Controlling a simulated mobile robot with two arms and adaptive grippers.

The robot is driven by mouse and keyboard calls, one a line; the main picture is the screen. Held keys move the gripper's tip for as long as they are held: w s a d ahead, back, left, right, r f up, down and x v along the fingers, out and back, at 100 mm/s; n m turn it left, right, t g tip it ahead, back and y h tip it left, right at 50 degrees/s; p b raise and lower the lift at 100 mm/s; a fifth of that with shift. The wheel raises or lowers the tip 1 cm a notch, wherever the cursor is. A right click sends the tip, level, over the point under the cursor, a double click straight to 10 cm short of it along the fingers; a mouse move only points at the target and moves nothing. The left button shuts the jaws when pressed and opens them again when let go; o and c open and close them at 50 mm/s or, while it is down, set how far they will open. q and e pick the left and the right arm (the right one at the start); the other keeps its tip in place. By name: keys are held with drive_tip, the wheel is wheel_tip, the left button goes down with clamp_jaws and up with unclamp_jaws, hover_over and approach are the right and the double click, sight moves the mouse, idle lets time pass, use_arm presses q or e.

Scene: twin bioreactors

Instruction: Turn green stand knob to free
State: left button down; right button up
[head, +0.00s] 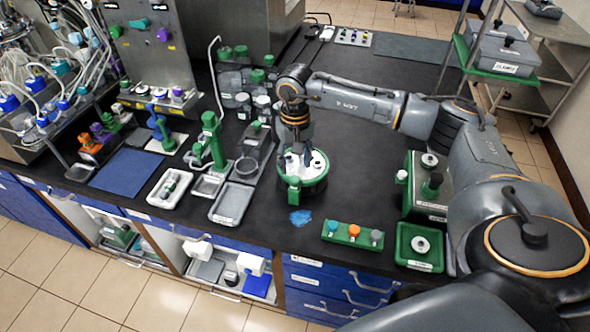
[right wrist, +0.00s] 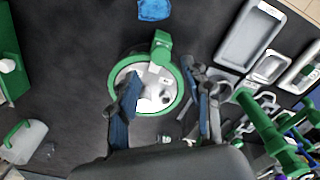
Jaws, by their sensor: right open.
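A round green-rimmed stand (head: 322,180) with a white top stands on the dark bench below my right gripper (head: 296,150). In the right wrist view the stand (right wrist: 176,76) shows a white face with small pale and dark parts and a green block at its rim. I cannot tell which part is the knob or how it is set. My right gripper (right wrist: 168,88) is open, its fingers spread over the stand with nothing between the tips; whether one touches it is unclear. One finger hides part of the white face. My left gripper is not in view.
A green block with coloured knobs (head: 353,234) sits near the bench's front edge. A green tray (head: 420,262) and a green box (head: 413,205) lie to the right. A green upright stand (head: 212,125) and grey trays (head: 231,216) lie left. Bare bench surrounds a blue patch (head: 300,217).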

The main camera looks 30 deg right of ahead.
sight(295, 179)
drive_tip(key=shift+f+p, duration=0.6)
drive_tip(key=shift+f, duration=2.05)
clamp_jaws()
